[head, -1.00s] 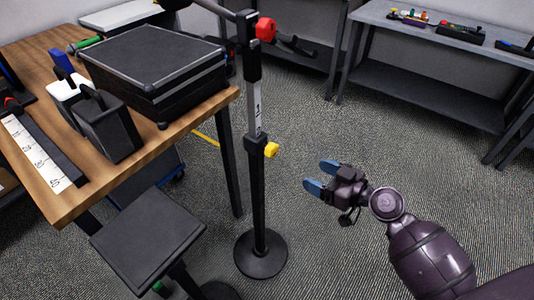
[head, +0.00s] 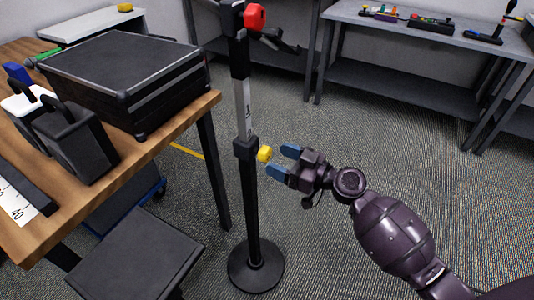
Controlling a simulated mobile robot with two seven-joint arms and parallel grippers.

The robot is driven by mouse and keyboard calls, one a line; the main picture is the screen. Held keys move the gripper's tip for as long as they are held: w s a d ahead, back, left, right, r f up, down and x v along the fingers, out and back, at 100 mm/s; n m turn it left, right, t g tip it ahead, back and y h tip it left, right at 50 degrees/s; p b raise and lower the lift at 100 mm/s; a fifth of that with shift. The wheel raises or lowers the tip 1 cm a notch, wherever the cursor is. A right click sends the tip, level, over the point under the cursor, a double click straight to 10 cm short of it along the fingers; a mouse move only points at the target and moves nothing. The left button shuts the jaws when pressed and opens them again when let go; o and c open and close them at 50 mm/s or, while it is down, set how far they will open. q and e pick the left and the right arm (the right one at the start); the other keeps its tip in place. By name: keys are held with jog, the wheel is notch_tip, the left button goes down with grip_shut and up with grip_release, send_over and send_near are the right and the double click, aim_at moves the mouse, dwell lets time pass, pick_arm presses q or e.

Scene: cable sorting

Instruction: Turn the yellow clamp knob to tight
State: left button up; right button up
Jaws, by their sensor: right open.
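The yellow clamp knob (head: 264,154) sits on the right side of the collar of a black upright stand (head: 251,205) with a round base. My right gripper (head: 283,161) is open, with blue fingertips pointing left at the knob. The fingertips are just to the right of the knob, and a small gap seems to show between them and it. The jaws look empty. I cannot read the knob's tight or loose state. My left gripper is not in view.
A wooden table (head: 180,133) on the left bears a black case (head: 125,70). A black stool (head: 135,255) stands in front of it. A red knob (head: 254,16) is higher on the stand. A grey bench (head: 430,50) is at the back right.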

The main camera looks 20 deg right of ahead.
aim_at(270, 156)
jog(key=x, duration=0.3)
jog(key=shift+w+a, duration=0.15)
jog(key=shift+w, duration=0.05)
jog(key=shift+w+a, duration=0.3)
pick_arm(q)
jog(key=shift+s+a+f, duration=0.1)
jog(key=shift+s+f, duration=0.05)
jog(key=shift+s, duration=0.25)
pick_arm(e)
jog(key=c, duration=0.9)
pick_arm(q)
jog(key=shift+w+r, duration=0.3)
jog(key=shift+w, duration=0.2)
